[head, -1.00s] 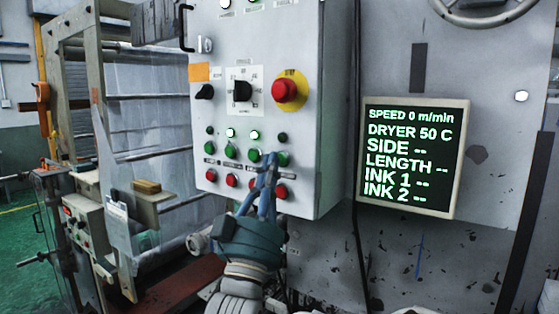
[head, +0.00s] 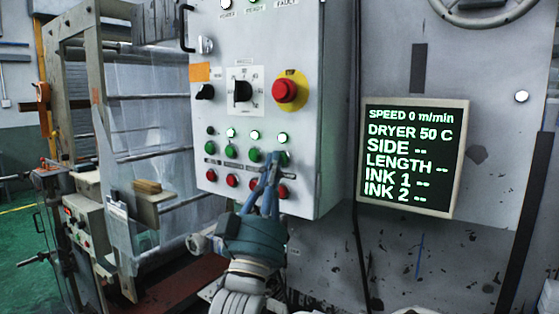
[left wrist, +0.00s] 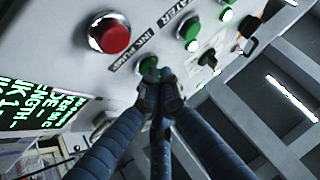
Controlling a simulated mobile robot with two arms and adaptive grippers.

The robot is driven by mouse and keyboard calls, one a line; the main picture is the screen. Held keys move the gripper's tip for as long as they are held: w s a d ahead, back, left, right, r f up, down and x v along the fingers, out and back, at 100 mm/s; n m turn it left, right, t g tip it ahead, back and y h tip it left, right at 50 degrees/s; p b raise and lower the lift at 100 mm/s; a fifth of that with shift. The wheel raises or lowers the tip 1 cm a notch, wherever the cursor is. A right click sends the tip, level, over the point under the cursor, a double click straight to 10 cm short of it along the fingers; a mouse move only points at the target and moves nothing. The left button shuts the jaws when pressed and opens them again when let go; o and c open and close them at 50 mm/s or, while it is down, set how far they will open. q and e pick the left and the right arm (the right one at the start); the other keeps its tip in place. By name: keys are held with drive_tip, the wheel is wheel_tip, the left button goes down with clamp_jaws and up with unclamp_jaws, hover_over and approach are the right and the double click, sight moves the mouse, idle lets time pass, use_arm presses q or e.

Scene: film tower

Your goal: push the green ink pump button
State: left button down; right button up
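The green ink pump button (head: 283,158) is the rightmost of the green row on the grey control panel. In the left wrist view the button (left wrist: 148,65) sits beside an "INK PUMP" label, partly hidden by my fingertips. The lamp (head: 282,138) above it is lit. My left gripper (head: 270,158) is shut and empty, its blue fingers pointing up at the panel. In the left wrist view its fingertips (left wrist: 160,88) are together at the button, seemingly touching it. My right gripper is not in view.
A red emergency knob (head: 285,90) sticks out above the buttons. Red buttons (head: 231,180) lie just below the green row. A display (head: 415,157) reading "INK 1 --" and "INK 2 --" hangs to the right. A frame with film (head: 140,110) stands left.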

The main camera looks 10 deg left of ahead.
use_arm(q)
drive_tip(key=shift+s, duration=0.1)
drive_tip(key=shift+s+a, duration=0.25)
drive_tip(key=shift+s, duration=0.45)
drive_tip(key=s, duration=0.1)
drive_tip(key=s+a, duration=0.1)
drive_tip(key=s, duration=0.1)
drive_tip(key=s+p, duration=0.1)
drive_tip(key=shift+s+a, duration=0.35)
drive_tip(key=shift+a, duration=0.05)
idle(1.9)
